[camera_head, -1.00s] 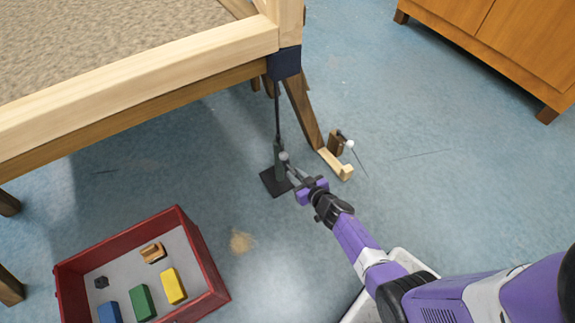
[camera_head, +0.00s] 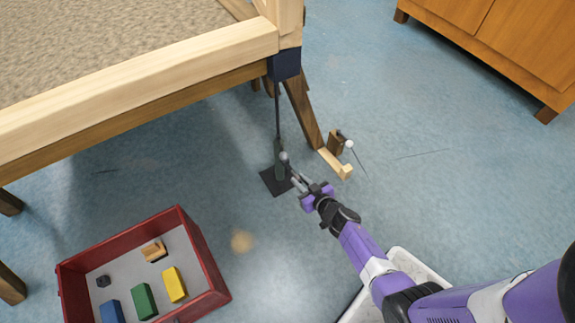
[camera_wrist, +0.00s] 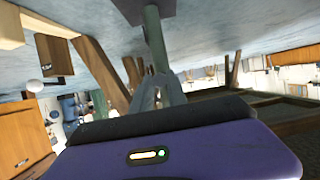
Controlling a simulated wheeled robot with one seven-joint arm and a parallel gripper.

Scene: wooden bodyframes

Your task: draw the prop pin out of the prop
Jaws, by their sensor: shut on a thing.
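The prop (camera_head: 280,160) is a dark green post on a black base plate (camera_head: 268,184). A thin dark rod rises from it to the navy block at the wooden frame's corner. A grey round knob (camera_head: 284,156) shows at the post's side. My gripper (camera_head: 292,175) reaches in from the lower right and is shut on the prop pin beside the post. The jaws hide most of the pin, and I cannot tell how deep it sits. In the wrist view the post (camera_wrist: 154,40) rises just beyond the grey fingers (camera_wrist: 157,92).
A wooden frame (camera_head: 130,70) overhangs the prop. A brown slanted brace (camera_head: 302,112) and a small wooden piece with a white ball (camera_head: 349,144) stand close right of it. A red tray (camera_head: 207,262) with blocks lies lower left. A cabinet (camera_head: 510,45) stands upper right.

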